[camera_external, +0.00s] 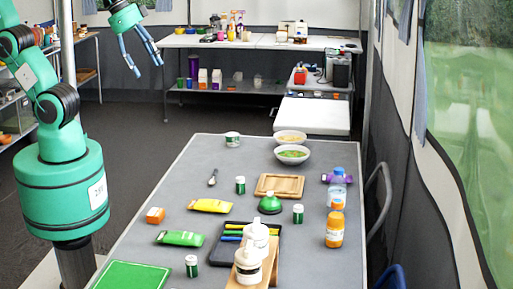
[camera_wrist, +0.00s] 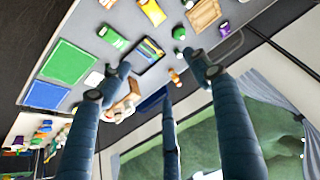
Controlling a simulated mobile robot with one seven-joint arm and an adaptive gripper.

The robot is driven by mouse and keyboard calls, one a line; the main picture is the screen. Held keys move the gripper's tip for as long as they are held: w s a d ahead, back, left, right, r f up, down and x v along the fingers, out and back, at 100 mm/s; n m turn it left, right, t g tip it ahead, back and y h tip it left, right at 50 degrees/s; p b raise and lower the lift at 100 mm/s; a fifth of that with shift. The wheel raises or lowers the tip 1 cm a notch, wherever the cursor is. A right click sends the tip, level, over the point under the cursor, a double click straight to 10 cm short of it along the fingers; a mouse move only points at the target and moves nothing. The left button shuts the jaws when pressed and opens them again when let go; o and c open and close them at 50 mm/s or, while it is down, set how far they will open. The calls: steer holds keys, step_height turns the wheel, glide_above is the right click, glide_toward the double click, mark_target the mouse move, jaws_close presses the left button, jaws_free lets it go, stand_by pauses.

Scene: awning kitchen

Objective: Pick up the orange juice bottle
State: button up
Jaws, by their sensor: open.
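The orange juice bottle (camera_external: 334,232) stands upright on the right side of the grey table in the external view, with an orange cap and a pale label. A small orange shape between the fingers in the wrist view (camera_wrist: 175,76) looks like the same bottle. My gripper (camera_external: 149,68) is open and empty, high in the air at the upper left, well away from the bottle. In the wrist view its dark fingers (camera_wrist: 158,76) are spread apart, with the table beyond them.
A clear bottle with a blue cap (camera_external: 338,190) stands just behind the juice. White bottles (camera_external: 248,266) on a wooden stand and a black tray (camera_external: 226,246) are to its left. The grey table (camera_external: 310,258) also holds a wooden board (camera_external: 279,186), bowls (camera_external: 292,154) and small jars.

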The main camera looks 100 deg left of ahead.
steer(key=w+r+p, duration=0.2)
steer(key=w, duration=0.7)
steer(key=n+p, duration=0.2)
steer(key=p, duration=1.2)
glide_above(332, 210)
steer(key=s, duration=0.4)
step_height(332, 210, down, 32)
steer(key=shift+s+d+g+y, duration=0.15)
steer(key=shift+d+g+y, duration=0.1)
steer(key=shift+g+y, duration=0.15)
steer(key=shift+p+x, duration=0.3)
steer(key=shift+x, duration=3.95)
steer(key=shift+f, duration=0.1)
